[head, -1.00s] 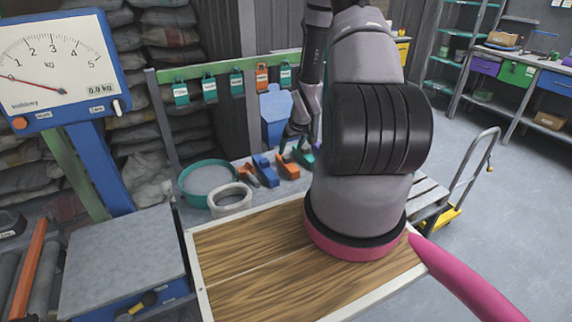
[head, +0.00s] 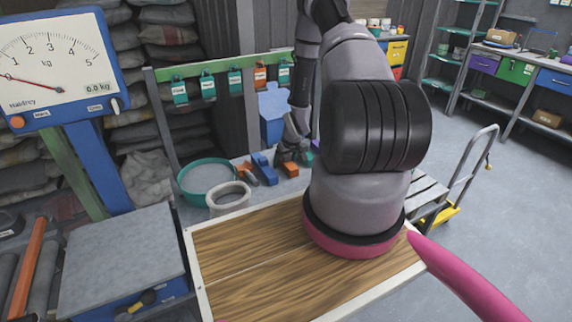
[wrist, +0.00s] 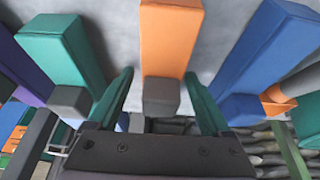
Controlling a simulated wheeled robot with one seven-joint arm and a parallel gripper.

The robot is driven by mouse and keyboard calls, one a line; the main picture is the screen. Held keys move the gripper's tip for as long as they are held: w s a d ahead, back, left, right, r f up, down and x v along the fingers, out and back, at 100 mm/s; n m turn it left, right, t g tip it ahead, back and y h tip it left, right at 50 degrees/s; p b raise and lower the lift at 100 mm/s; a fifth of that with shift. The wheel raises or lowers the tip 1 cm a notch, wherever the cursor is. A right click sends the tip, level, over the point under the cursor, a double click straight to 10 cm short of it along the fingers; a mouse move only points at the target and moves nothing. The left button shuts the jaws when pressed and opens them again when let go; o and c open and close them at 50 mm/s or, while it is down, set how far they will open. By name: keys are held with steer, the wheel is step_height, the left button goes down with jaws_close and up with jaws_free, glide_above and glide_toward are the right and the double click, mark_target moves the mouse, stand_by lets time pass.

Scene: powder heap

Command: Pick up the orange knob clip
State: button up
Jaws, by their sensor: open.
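An orange clip (head: 290,170) lies on the grey bench top, between a blue clip (head: 264,172) and my gripper (head: 288,152). In the wrist view the orange clip (wrist: 170,40), with a dark grey block at its near end, is centred ahead of my gripper (wrist: 160,78). My two teal fingers are open on either side of the grey block, and I cannot tell whether they touch it. Another orange clip (head: 244,168) lies beyond the blue one; it shows partly at the right in the wrist view (wrist: 276,100). My arm hides part of the bench.
A teal clip (wrist: 62,45) and a blue clip (wrist: 268,48) flank the orange one closely. A teal-rimmed round sieve (head: 182,190) and a pale ring (head: 230,197) stand left of the clips. Tags hang on a green rail (head: 220,72) behind.

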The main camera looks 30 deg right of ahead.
jaws_close()
steer(key=shift+r, duration=0.1)
